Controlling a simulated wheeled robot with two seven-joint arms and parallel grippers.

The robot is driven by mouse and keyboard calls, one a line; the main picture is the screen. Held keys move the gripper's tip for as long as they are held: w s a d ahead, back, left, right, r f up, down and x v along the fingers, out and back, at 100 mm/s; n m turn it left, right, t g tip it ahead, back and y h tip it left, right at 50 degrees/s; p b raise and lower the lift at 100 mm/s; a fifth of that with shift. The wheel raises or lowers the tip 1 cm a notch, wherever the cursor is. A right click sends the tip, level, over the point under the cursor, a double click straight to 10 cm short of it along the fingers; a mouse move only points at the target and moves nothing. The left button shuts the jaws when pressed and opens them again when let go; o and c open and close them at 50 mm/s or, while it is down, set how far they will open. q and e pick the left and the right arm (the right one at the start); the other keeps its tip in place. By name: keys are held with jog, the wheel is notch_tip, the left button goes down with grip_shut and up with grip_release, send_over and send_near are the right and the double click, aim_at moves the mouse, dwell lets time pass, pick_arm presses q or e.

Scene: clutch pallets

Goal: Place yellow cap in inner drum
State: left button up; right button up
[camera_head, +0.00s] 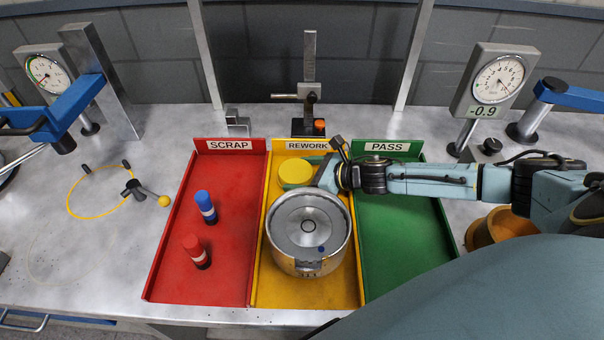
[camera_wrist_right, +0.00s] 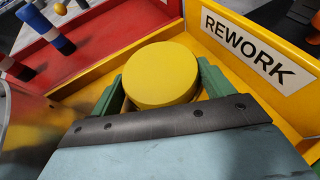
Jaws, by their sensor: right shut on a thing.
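The yellow cap (camera_head: 295,172) is a round disc at the back of the yellow REWORK tray (camera_head: 283,290). My right gripper (camera_head: 300,176) is shut on it from the right side; in the right wrist view the cap (camera_wrist_right: 160,74) sits between the two green fingers (camera_wrist_right: 160,92). The metal drum (camera_head: 308,225) stands in the REWORK tray just in front of the cap, open at the top, with a round inner part (camera_head: 308,227) and a blue dot inside. The cap is apart from the drum, behind its rim. My left gripper is not in view.
Red and blue capped cylinders (camera_head: 197,251) (camera_head: 206,207) stand in the red SCRAP tray (camera_head: 225,285). The green PASS tray (camera_head: 405,230) looks empty, with my right arm crossing above its back. A metal stand (camera_head: 309,95) rises behind REWORK. Dial gauges stand left (camera_head: 47,74) and right (camera_head: 497,79).

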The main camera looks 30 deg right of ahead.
jog(key=shift+f, duration=0.2)
jog(key=o, duration=0.9)
jog(key=shift+r, duration=0.1)
